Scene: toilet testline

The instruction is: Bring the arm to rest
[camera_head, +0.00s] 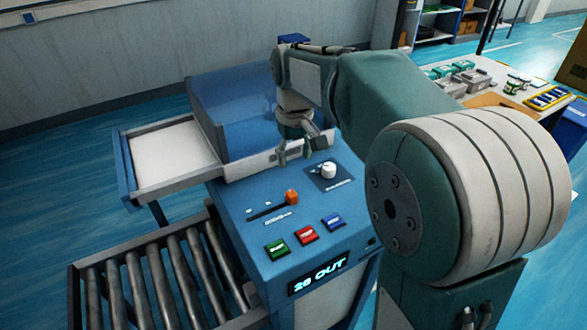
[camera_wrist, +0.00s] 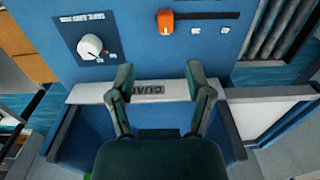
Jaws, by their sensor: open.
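My arm reaches from the right over the blue control console (camera_head: 240,215) in the head view. My gripper (camera_head: 296,152) hangs near the console's back edge, beside the white guard bar marked with dark letters. In the wrist view the two fingers of my gripper (camera_wrist: 160,80) stand apart with nothing between them. The guard bar (camera_wrist: 155,92) shows behind and between the fingers. I cannot tell whether the fingertips touch it.
The console carries a white knob (camera_head: 328,170), an orange slider handle (camera_head: 291,197), and green (camera_head: 277,249), red (camera_head: 305,235) and blue (camera_head: 333,221) buttons. A display (camera_head: 318,274) reads "26 OUT". A roller conveyor (camera_head: 160,280) lies front left. A cluttered table stands back right.

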